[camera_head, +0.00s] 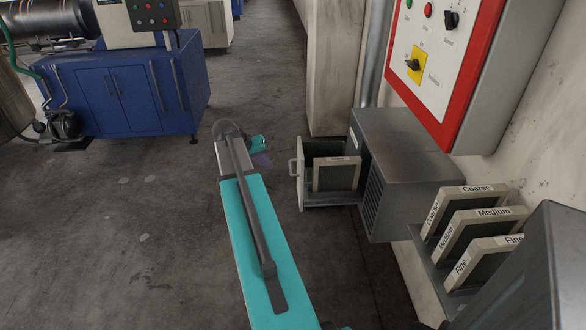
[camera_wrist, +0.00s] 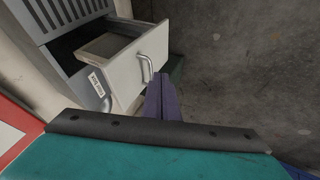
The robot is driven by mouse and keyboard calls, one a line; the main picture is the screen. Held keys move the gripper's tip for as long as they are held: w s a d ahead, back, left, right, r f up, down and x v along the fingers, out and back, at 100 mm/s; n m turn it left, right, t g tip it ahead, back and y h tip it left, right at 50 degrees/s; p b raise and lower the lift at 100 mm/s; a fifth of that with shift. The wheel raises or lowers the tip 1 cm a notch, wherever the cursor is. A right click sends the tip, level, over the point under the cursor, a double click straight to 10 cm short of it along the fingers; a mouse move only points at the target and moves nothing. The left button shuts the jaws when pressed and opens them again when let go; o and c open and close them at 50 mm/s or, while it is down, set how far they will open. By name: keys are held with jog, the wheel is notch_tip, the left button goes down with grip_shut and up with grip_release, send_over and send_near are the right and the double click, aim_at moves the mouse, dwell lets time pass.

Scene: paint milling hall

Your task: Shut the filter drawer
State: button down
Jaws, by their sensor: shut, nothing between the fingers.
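The filter drawer (camera_head: 330,203) stands pulled out of the left side of a grey metal housing (camera_head: 405,150). A framed filter (camera_head: 336,175) sits in it. In the wrist view, the drawer's pale front (camera_wrist: 132,75) carries a metal bar handle (camera_wrist: 147,68), and part of the filter (camera_wrist: 105,47) shows inside. My gripper (camera_wrist: 159,78) has its purple fingers together and empty, with the tips just beside the handle's lower end in the picture. I cannot tell whether they touch. In the head view, my gripper (camera_head: 262,160) is left of the drawer front, partly hidden by my arm.
A rack with filters marked Coarse (camera_head: 462,195), Medium (camera_head: 490,212) and Fine (camera_head: 505,242) is right of the housing. A red-edged control panel (camera_head: 425,60) hangs above. A blue machine cabinet (camera_head: 125,95) stands at left. The floor left of the drawer is clear.

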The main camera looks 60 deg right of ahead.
jog(key=shift+s+d+r, duration=0.3)
jog(key=shift+d+r, duration=0.4)
jog(key=shift+r, duration=0.1)
jog(key=shift+f, duration=0.1)
jog(key=p, duration=0.1)
send_near(293, 175)
jog(key=w+d+f, duration=0.2)
jog(key=d+f, duration=0.1)
jog(key=f, duration=0.1)
jog(key=shift+s+d+p, duration=0.3)
jog(key=shift+s+d, duration=0.4)
jog(key=shift+s, duration=0.15)
jog(key=shift+s+d+p, duration=0.3)
jog(key=shift+s+d, duration=0.35)
jog(key=shift+s, duration=0.25)
